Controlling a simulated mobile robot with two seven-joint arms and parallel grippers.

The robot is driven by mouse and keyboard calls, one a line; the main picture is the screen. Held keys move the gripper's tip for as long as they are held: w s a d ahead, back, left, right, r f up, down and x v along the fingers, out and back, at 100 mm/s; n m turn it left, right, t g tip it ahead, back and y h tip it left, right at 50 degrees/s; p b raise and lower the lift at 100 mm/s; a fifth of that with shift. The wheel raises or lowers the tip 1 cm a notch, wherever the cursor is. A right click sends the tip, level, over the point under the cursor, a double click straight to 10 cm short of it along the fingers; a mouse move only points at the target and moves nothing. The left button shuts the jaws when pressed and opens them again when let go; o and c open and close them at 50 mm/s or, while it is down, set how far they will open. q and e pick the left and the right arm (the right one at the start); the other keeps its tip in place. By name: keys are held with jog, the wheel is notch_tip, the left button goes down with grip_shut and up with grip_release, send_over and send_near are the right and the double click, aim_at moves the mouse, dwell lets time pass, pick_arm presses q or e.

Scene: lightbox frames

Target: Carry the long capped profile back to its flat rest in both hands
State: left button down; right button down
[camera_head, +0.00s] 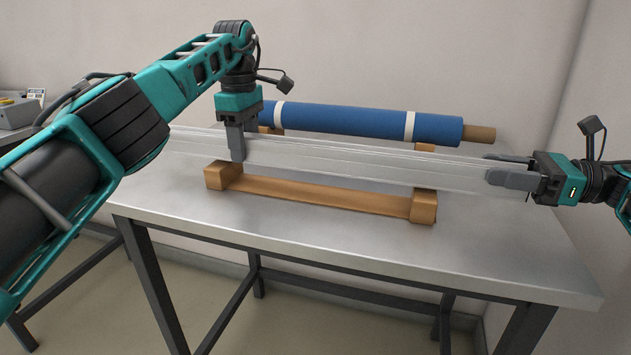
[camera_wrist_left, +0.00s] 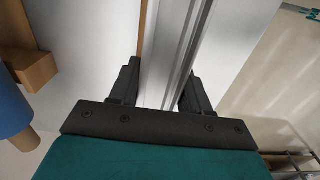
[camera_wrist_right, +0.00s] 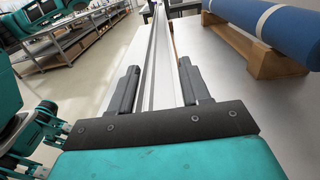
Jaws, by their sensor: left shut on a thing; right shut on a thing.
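The profile passes between the fingers in the left wrist view (camera_wrist_left: 182,60) and the right wrist view (camera_wrist_right: 157,65). Its left part goes behind my left arm, and I cannot make out its caps. I cannot tell whether it touches the rest's blocks.
A blue roll (camera_head: 355,121) with white bands and a brown core lies behind the profile on wooden supports. The steel table (camera_head: 330,248) is bare in front of the rest and at the right. A wall stands behind. Another bench with equipment (camera_head: 20,112) is at the far left.

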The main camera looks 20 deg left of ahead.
pick_arm(q)
jog(key=shift+f+b, duration=0.45)
jog(key=shift+f, duration=0.15)
pick_arm(e)
jog(key=shift+f, duration=0.6)
pick_arm(q)
jog(key=c, duration=0.5)
grip_release()
jog(key=shift+r, duration=0.1)
pick_arm(e)
jog(key=c, duration=0.5)
grip_release()
jog(key=shift+r, duration=0.1)
